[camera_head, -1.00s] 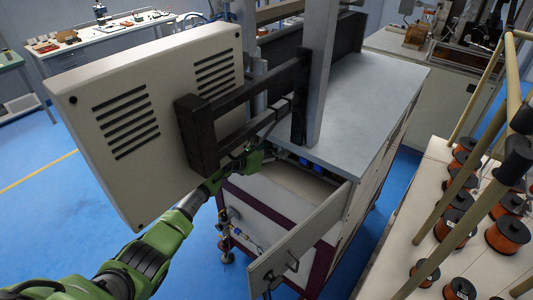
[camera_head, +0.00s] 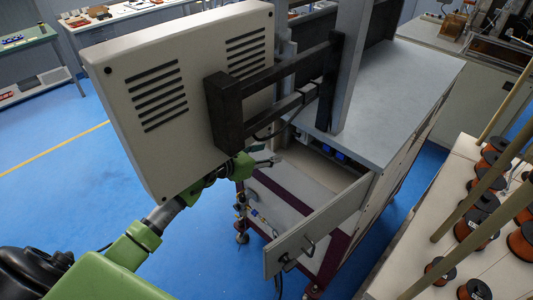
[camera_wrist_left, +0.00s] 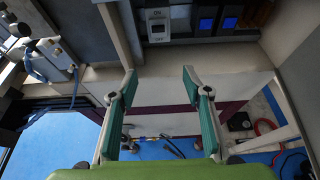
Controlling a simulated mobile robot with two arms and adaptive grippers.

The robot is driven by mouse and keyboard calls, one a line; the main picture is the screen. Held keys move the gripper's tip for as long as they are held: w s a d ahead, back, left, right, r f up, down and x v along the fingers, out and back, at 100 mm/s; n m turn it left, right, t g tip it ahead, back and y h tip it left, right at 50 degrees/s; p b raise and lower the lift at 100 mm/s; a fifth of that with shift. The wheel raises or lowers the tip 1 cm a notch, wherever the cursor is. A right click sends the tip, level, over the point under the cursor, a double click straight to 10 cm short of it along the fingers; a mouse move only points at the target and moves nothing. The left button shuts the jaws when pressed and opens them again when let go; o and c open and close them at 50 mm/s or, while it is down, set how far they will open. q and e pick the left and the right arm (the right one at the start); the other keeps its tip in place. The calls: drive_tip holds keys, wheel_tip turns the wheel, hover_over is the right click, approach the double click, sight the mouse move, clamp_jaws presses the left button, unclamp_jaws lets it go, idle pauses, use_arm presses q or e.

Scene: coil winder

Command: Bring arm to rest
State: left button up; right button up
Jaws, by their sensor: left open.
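My left arm (camera_head: 135,245) is green and comes in from the lower left in the head view. Its gripper (camera_head: 272,160) is just past the lower edge of the big vented panel, near the open cabinet front. In the left wrist view the gripper (camera_wrist_left: 158,85) is open, with two teal-padded fingers apart and nothing between them. Beyond the fingertips are a pale ledge and a switch marked ON and OFF (camera_wrist_left: 157,25), with blue-lit switches (camera_wrist_left: 206,24) beside it. My right gripper is not in view.
The vented panel (camera_head: 185,90) hangs on a black bracket (camera_head: 225,112) close above my left arm. An open door or drawer front (camera_head: 320,228) with a handle juts out from the grey-topped cabinet (camera_head: 400,95). Copper wire spools (camera_head: 475,230) stand at right. Blue floor at left is clear.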

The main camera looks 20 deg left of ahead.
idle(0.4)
use_arm(q)
drive_tip(key=s+f+n+g+y+b, duration=0.1)
drive_tip(key=s+f+n+b, duration=0.2)
drive_tip(key=s+f+n, duration=0.75)
drive_tip(key=s+f+n+y+b, duration=0.1)
drive_tip(key=f+n+b, duration=0.3)
drive_tip(key=f, duration=1.3)
drive_tip(key=s+f+n+g+y+b, duration=0.1)
drive_tip(key=s+f+n+b, duration=0.1)
drive_tip(key=s+f+n, duration=0.65)
drive_tip(key=s+f+n+g+y+b, duration=0.15)
drive_tip(key=s+f+n, duration=0.25)
drive_tip(key=s+f, duration=0.55)
drive_tip(key=s+f+n+g+y+b, duration=0.1)
drive_tip(key=s+f+n+g+b, duration=0.15)
drive_tip(key=s+f+n, duration=0.65)
drive_tip(key=s+d+f+g, duration=0.2)
drive_tip(key=s+f, duration=0.3)
drive_tip(key=s, duration=0.4)
drive_tip(key=s+d+f+n+g+b, duration=0.1)
drive_tip(key=s+f+g, duration=0.2)
drive_tip(key=s, duration=0.6)
wheel_tip(320, 180, down, 2)
drive_tip(key=shift+s+d+f+n+g+h, duration=0.25)
drive_tip(key=shift+s+d+n+g+h, duration=0.1)
drive_tip(key=shift+h, duration=0.1)
drive_tip(key=shift+w, duration=0.1)
